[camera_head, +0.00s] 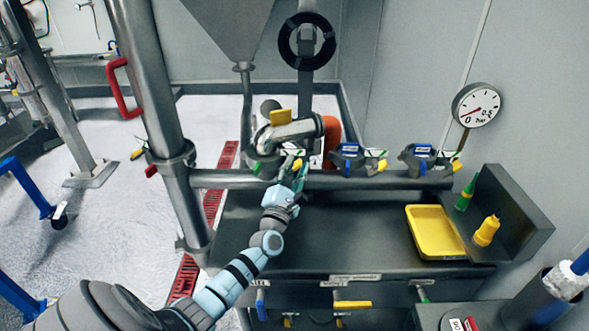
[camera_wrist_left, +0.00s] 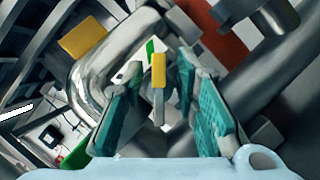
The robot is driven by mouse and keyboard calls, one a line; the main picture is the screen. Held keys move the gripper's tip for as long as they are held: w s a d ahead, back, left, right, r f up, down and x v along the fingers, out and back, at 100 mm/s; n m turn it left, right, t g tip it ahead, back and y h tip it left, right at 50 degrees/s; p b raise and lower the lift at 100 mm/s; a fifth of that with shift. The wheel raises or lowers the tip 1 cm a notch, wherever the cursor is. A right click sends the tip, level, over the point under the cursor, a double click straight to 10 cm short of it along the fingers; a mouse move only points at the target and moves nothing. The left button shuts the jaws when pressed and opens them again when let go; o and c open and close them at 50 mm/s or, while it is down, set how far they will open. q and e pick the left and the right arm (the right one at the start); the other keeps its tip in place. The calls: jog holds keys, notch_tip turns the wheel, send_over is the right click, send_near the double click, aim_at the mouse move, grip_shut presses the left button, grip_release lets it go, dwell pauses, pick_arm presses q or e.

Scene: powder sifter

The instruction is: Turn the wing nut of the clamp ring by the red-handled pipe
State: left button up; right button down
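In the left wrist view my left gripper (camera_wrist_left: 160,82) is open, its two teal-padded fingers on either side of a yellow-tipped metal piece (camera_wrist_left: 159,72), which looks like the wing nut. I cannot tell whether the pads touch it. In the head view my left gripper (camera_head: 299,168) is at a clamp ring below a bent silver pipe (camera_head: 290,131) with a yellow tab (camera_head: 281,117). An orange-red pipe part (camera_head: 331,132) stands just right of it. A red handle (camera_head: 121,88) is on the tall grey pipe at left. My right gripper is out of view.
Two more clamps (camera_head: 350,158) (camera_head: 424,158) with blue parts sit along the horizontal pipe to the right. A yellow tray (camera_head: 434,232) and a yellow bottle (camera_head: 487,230) are on the dark bench. The tall grey pipe (camera_head: 150,80) stands left of my arm.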

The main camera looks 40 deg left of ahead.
pick_arm(q)
jog(key=shift+s, duration=0.15)
grip_shut()
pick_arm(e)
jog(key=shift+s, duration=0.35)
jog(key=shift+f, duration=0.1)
